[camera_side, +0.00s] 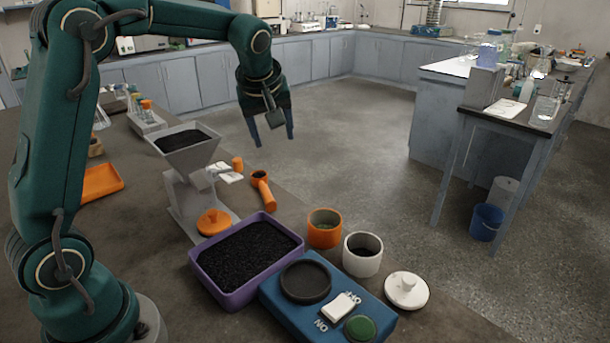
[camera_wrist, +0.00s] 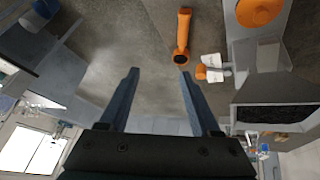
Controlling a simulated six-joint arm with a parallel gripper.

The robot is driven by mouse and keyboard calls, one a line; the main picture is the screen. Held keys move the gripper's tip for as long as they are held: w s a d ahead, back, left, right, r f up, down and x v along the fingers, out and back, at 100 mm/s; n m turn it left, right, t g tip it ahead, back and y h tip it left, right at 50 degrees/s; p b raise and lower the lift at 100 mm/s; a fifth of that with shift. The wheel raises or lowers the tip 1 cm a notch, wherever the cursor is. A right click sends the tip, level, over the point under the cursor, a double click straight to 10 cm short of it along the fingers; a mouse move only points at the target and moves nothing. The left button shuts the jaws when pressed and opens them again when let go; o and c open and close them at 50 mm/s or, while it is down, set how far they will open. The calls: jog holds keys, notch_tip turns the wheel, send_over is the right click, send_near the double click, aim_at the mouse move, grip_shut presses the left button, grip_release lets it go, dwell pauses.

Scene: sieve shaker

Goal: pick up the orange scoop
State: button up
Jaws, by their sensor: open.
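The orange scoop (camera_side: 266,196) lies on the dark bench near its far edge, right of the grey hopper device. In the wrist view the scoop (camera_wrist: 184,32) is at the top, right of centre, its dark round end toward the fingers. My gripper (camera_side: 273,141) is open and empty, fingers pointing down, held in the air beyond the bench edge and above the scoop's level. In the wrist view my gripper (camera_wrist: 160,74) has its fingers apart with only floor between them. The scoop is clear of both fingers.
A grey device with a black-filled hopper (camera_side: 181,144) stands left of the scoop, with an orange knob (camera_side: 237,163) close by. A purple tray (camera_side: 224,296) of black granules, an orange cup (camera_side: 324,236), a white cup (camera_side: 361,264) and a blue unit (camera_side: 284,311) stand nearer.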

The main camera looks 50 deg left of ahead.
jog(key=n+g, duration=0.1)
send_near(264, 186)
notch_tip(264, 186, up, 3)
jog(key=w, duration=0.3)
jog(key=shift+g, duration=0.9)
jog(key=x, duration=0.3)
jog(key=s+x, duration=0.1)
jog(key=x, duration=0.3)
jog(key=s+d+x, duration=0.1)
jog(key=x, duration=0.2)
jog(key=shift+w+a+f, duration=0.1)
jog(key=shift+a+f, duration=0.1)
jog(key=shift+f, duration=0.5)
jog(key=shift+w+a+f, duration=0.1)
jog(key=shift+a+f, duration=0.05)
jog(key=shift+f, duration=0.25)
grip_shut()
